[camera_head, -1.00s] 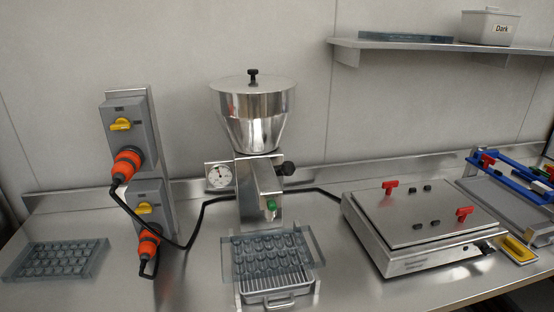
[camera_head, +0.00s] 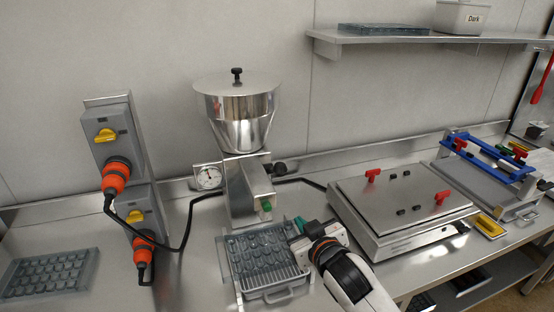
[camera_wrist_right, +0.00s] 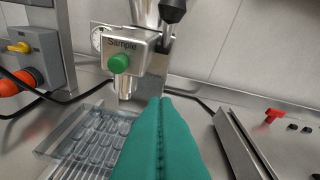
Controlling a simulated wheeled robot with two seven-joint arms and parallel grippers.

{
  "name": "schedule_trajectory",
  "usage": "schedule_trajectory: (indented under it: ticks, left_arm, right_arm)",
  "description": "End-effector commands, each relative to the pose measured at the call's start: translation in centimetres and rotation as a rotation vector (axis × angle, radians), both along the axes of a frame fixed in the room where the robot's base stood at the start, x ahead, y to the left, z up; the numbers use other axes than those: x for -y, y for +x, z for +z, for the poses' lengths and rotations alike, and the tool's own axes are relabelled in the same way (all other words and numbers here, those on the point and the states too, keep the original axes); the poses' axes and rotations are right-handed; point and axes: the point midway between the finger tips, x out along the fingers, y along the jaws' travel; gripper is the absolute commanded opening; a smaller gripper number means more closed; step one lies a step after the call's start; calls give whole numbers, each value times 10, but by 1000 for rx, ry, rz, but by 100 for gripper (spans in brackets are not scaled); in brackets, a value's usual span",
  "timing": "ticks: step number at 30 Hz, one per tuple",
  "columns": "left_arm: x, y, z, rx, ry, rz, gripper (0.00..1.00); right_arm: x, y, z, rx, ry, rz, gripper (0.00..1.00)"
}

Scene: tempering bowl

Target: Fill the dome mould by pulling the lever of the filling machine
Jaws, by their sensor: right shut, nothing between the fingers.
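The filling machine (camera_head: 238,110) has a shiny lidded hopper, a green button (camera_head: 266,206) and a black knob (camera_head: 279,168) on its right side, seemingly the lever's. In the right wrist view the black knob (camera_wrist_right: 172,10) is at the top, above the spout (camera_wrist_right: 125,88). A clear dome mould (camera_head: 262,250) lies on the grate below the spout; its cavities look empty. It also shows in the right wrist view (camera_wrist_right: 98,140). My right gripper (camera_head: 302,224) has teal fingers, shut and empty, right of the mould and below the knob. My left gripper is out of view.
A flat steel machine (camera_head: 398,208) with red knobs stands close on the right. Switch boxes (camera_head: 108,140) with orange plugs and black cables are at the left. Another clear mould (camera_head: 48,274) lies on the far left counter. A shelf (camera_head: 420,40) hangs above right.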

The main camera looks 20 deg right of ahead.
Motion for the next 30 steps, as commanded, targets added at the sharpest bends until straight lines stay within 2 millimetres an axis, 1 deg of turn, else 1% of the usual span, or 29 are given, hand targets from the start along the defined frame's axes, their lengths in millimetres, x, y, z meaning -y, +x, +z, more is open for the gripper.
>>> schedule_trajectory:
  ticks: [1, 3, 6, 9, 12, 20, 23, 26, 30]
  left_arm:
    - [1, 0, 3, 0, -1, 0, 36]
    - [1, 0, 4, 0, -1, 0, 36]
    - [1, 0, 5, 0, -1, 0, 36]
    - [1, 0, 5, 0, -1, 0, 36]
    - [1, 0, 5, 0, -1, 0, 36]
    - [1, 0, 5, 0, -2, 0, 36]
    - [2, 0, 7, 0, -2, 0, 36]
    - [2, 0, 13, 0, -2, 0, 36]
    - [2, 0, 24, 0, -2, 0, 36]
  right_arm:
    - [-3, 10, 37, 89, -3, 16, 0]
    - [-5, 17, 72, 182, -5, 34, 0]
    - [-9, 21, 108, 273, -6, 55, 0]
    - [-11, 22, 126, 321, -5, 67, 0]
    - [-12, 22, 132, 336, -4, 71, 0]
    - [-12, 23, 131, 334, -4, 70, 0]
    - [-12, 27, 132, 333, -4, 70, 0]
    - [-13, 37, 134, 332, -5, 68, 0]
    - [-16, 63, 137, 332, -5, 68, 0]
